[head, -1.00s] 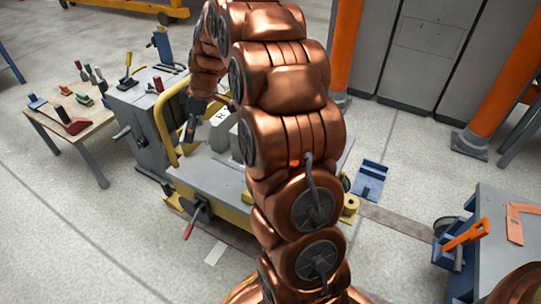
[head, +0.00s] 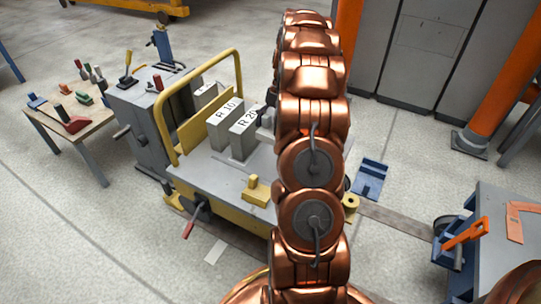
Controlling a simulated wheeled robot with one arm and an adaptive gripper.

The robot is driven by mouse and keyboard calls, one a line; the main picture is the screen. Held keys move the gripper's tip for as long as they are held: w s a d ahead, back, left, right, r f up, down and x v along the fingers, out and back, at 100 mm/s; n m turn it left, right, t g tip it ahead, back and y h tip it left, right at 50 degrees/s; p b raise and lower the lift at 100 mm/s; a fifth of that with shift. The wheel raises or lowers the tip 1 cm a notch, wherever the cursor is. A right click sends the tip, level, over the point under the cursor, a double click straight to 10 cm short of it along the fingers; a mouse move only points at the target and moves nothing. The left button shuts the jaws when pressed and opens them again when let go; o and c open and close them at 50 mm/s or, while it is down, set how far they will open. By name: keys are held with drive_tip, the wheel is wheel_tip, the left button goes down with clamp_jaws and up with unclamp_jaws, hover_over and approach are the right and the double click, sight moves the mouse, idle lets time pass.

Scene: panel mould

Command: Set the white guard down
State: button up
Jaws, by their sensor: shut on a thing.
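I cannot make out a white guard in the head view. My own copper arm rises through the middle of the picture and hides what lies behind it. My gripper is hidden behind the arm, so neither its jaws nor anything in them shows. The grey machine bed (head: 205,168) stands left of the arm. On it are upright grey blocks with white labels, R 10 (head: 222,134) and R 20 (head: 242,146), and a small yellow block (head: 257,191) near the front edge.
A yellow tubular frame (head: 163,125) arches over the machine's left part. A small table (head: 60,132) with hand tools stands at far left. A blue tray-like piece (head: 370,179) lies on the floor right of the arm. A grey bench (head: 500,250) with an orange-handled tool (head: 466,235) is at right.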

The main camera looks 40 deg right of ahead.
drive_tip(key=shift+n, duration=0.4)
drive_tip(key=shift+s+d+f+b, duration=0.3)
drive_tip(key=shift+f+b, duration=0.35)
drive_tip(key=shift+f, duration=1.7)
drive_tip(key=shift+s+d+f+b, duration=0.25)
drive_tip(key=shift+f+b, duration=0.4)
drive_tip(key=shift+f, duration=1.75)
drive_tip(key=shift+s+d+f+b, duration=0.25)
drive_tip(key=shift+f+b, duration=0.4)
drive_tip(key=shift+f, duration=1.7)
drive_tip(key=shift+f, duration=0.1)
drive_tip(key=o, duration=0.8)
drive_tip(key=shift+o, duration=0.3)
